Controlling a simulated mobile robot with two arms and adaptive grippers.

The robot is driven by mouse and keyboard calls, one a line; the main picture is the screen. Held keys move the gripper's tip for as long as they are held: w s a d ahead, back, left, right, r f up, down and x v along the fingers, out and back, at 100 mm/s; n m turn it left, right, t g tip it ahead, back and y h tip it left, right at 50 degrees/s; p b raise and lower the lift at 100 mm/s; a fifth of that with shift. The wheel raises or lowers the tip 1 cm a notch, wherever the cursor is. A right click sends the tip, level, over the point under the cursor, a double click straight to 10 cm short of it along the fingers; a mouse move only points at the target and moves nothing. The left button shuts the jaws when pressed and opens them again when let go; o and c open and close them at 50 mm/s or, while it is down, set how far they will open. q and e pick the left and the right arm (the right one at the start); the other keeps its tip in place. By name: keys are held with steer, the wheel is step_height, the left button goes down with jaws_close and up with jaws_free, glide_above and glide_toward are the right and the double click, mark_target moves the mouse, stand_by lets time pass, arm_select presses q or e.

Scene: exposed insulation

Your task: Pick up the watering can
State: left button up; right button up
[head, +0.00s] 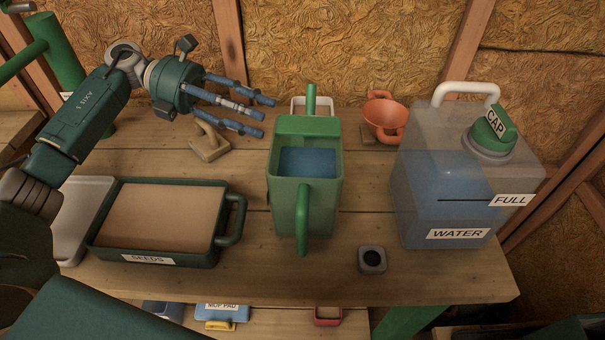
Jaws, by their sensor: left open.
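The green watering can (292,215) stands upright near the middle of the wooden table. Blue water shows inside its open top. A green handle runs down its near side, and another green part sticks up at its back. My left gripper (262,112) is open and empty, with its blue-grey fingers pointing right. In the picture it is above and to the left of the can, apart from it. My right gripper is not in view.
A seeds tray (160,215) is left of the can. A clear water container (440,190) with a green cap (490,130) stands right. An orange funnel (384,114), a small grey block (372,259) and a wooden piece (208,147) are also on the table (340,276).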

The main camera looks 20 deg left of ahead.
mark_target(307, 165)
arm_select(q)
steer(key=x, duration=0.4)
steer(key=d, duration=0.3)
steer(key=shift+s+d+p, duration=0.15)
steer(key=shift+d+p, duration=0.2)
steer(key=shift+d+f, duration=0.2)
steer(key=shift+d, duration=0.35)
steer(key=shift+f, duration=0.2)
jaws_close()
steer(key=shift+r, duration=0.1)
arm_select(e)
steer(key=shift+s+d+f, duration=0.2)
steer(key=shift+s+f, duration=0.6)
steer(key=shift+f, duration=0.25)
